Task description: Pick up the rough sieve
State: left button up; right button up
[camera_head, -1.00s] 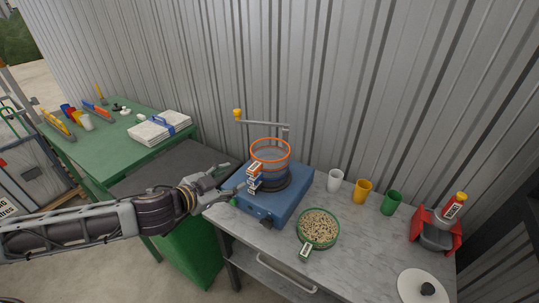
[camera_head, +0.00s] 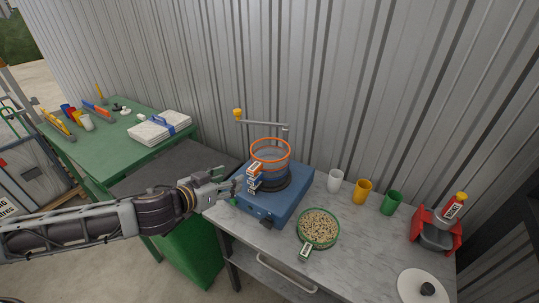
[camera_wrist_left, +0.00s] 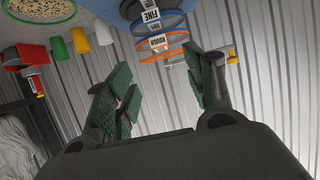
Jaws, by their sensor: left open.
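A stack of sieves stands on the blue shaker base (camera_head: 290,208). The rough sieve, with an orange rim (camera_head: 271,162), sits at the top of the stack. Its ROUGH label tab also shows in the left wrist view (camera_wrist_left: 158,42), close to a FINE tab (camera_wrist_left: 151,15). The label tabs stick out to the front left of the stack. My left gripper (camera_head: 236,187) is open and empty, just left of these tabs. In the left wrist view its fingers (camera_wrist_left: 160,72) stand apart, with the tabs beyond the gap. My right gripper is out of view.
A green-rimmed bowl of pale grains (camera_head: 318,228) stands on the grey table (camera_head: 345,250). White (camera_head: 335,180), yellow (camera_head: 362,191) and green (camera_head: 391,203) cups stand at the back. A crank arm (camera_head: 262,122) rises behind the stack. The corrugated wall is close behind.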

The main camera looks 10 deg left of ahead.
aim_at(252, 169)
pick_arm(q)
jog(key=shift+w+f, duration=0.1)
jog(key=shift+w, duration=0.05)
jog(key=shift+w+f+b, duration=0.1)
jog(key=shift+w+b, duration=0.1)
jog(key=shift+b, duration=0.1)
jog(key=shift+w+d+f+b, duration=0.1)
jog(key=shift+w+f+b, duration=0.05)
jog(key=shift+w+b, duration=0.15)
jog(key=shift+w+d+f, duration=0.1)
jog(key=shift+w+d, duration=0.05)
jog(key=shift+w, duration=0.15)
jog(key=shift+x, duration=3.25)
jog(key=shift+d, duration=0.15)
